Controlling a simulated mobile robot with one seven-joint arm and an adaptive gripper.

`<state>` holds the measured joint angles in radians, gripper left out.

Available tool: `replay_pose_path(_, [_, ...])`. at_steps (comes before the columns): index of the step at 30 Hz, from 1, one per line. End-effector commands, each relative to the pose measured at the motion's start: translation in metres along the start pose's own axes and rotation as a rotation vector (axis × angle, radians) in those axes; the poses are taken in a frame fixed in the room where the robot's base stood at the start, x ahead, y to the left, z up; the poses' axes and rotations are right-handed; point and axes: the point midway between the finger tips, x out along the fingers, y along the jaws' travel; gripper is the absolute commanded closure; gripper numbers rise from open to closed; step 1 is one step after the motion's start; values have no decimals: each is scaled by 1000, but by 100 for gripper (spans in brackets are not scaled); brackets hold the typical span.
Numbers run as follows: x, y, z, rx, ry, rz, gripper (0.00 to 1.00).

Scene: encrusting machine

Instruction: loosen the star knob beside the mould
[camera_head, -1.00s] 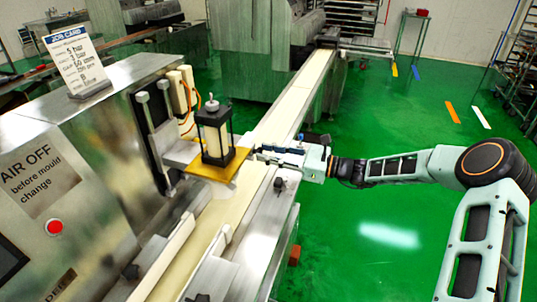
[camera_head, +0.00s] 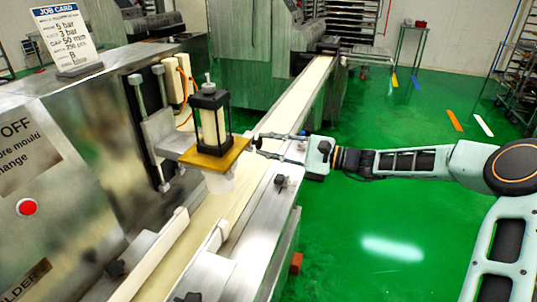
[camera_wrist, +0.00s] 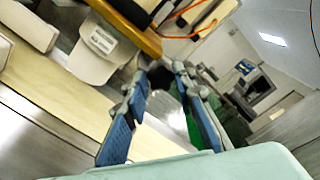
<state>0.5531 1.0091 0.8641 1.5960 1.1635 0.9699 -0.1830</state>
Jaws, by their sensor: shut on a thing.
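The mould (camera_head: 209,117) is a black-framed block with a pale core, upright on a brass-coloured plate (camera_head: 228,157). A white cup-shaped nozzle (camera_head: 219,182) hangs under the plate and shows in the wrist view (camera_wrist: 98,48) with a label. My gripper (camera_head: 258,147) reaches in from the right to the plate's edge, beside the mould. In the wrist view its two blue fingers (camera_wrist: 160,75) converge on a small dark thing at the plate's edge. It is shut on this, the star knob, which the fingertips mostly hide.
A pale conveyor belt (camera_head: 288,100) runs below the plate. Black knobs (camera_head: 281,181) stand on its side rails. The steel machine body (camera_head: 90,130) with a job card (camera_head: 66,38) and a red button (camera_head: 27,207) is at left.

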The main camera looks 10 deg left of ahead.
Motion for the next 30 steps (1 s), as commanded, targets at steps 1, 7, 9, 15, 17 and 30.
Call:
replay_pose_path(1, [-1, 6, -4, -45, 2, 0, 100])
replay_pose_path(7, [-1, 6, -4, -229, 2, 0, 100])
replay_pose_path(9, [-1, 6, -4, -291, 2, 0, 100])
replay_pose_path(15, [-1, 6, -4, -437, 2, 0, 100])
replay_pose_path(17, [-1, 6, -4, -473, 2, 1, 100])
replay_pose_path(30, [-1, 3, -2, -604, 2, 0, 100])
